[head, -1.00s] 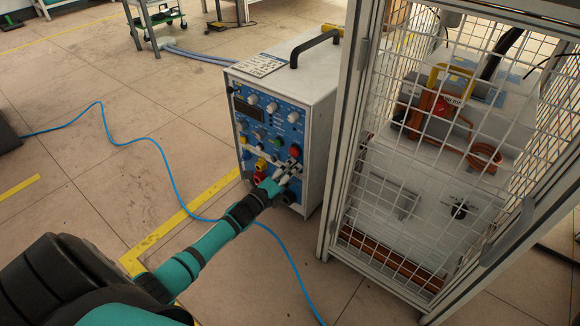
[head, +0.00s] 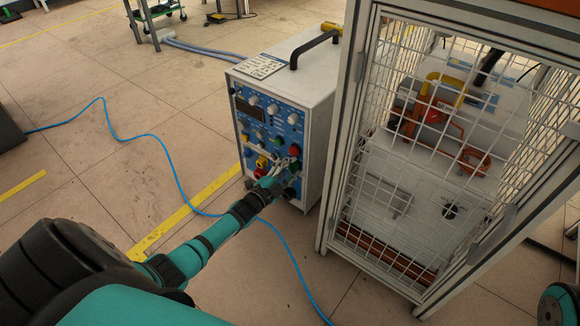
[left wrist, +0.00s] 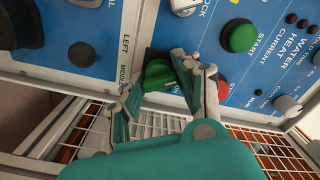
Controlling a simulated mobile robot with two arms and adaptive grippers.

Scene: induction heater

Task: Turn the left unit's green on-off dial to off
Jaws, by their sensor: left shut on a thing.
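The left unit (head: 318,122) is a white box with a blue front panel of knobs and buttons. In the head view the left gripper (head: 282,168) hides the dial. My right gripper is not in view.
A round green button (left wrist: 239,36) and a red button (left wrist: 222,88) sit close to the fingers. A wire-mesh cabinet (head: 405,175) stands close to the right of the unit.

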